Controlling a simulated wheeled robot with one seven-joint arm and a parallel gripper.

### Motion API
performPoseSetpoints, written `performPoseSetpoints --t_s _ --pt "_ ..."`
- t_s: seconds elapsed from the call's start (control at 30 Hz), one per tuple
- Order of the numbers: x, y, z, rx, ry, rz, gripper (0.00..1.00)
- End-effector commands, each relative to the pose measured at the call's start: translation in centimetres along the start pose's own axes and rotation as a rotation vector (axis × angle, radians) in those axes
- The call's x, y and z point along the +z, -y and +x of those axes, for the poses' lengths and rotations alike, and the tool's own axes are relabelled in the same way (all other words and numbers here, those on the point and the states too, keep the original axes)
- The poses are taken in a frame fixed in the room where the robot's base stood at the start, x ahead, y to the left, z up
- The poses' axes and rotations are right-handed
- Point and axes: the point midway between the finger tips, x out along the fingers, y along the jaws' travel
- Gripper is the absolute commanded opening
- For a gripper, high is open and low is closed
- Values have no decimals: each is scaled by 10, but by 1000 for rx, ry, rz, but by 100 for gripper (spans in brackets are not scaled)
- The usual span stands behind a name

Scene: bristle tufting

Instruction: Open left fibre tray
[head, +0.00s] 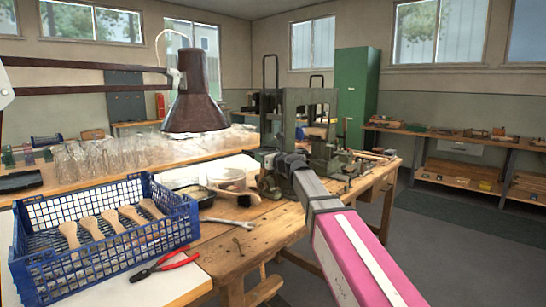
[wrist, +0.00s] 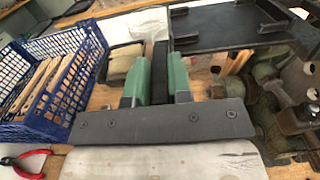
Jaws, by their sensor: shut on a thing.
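My gripper (wrist: 159,75) has two green fingers shut on an upright dark bar (wrist: 160,60), which shows between them in the wrist view. I cannot tell whether this bar is part of the left fibre tray. A wide dark tray-like plate with raised ribs (wrist: 225,22) lies just beyond and to the right of the fingers. In the head view my gripper (head: 268,158) is at the left front of the grey-green tufting machine (head: 318,112), and my arm hides part of the machine's base.
A blue crate (head: 100,225) with several wooden brush handles stands at the left, also in the wrist view (wrist: 75,75). Red pliers (head: 165,266) and a spanner (head: 228,222) lie on the bench. A brown lamp (head: 196,95) hangs over the bench. Floor at the right is clear.

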Motion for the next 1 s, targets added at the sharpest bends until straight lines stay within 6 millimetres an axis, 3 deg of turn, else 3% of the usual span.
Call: performPoseSetpoints --t_s 0.13,0.47,0.5,0.57,1.0 --pt "0 -19 -1 1 1 0 0" --pt "0 -22 0 4 0 1 0" --pt "0 -22 0 5 0 2 26" --pt "0 -22 0 5 0 2 45" --pt "0 -20 -7 1 0 0 45"
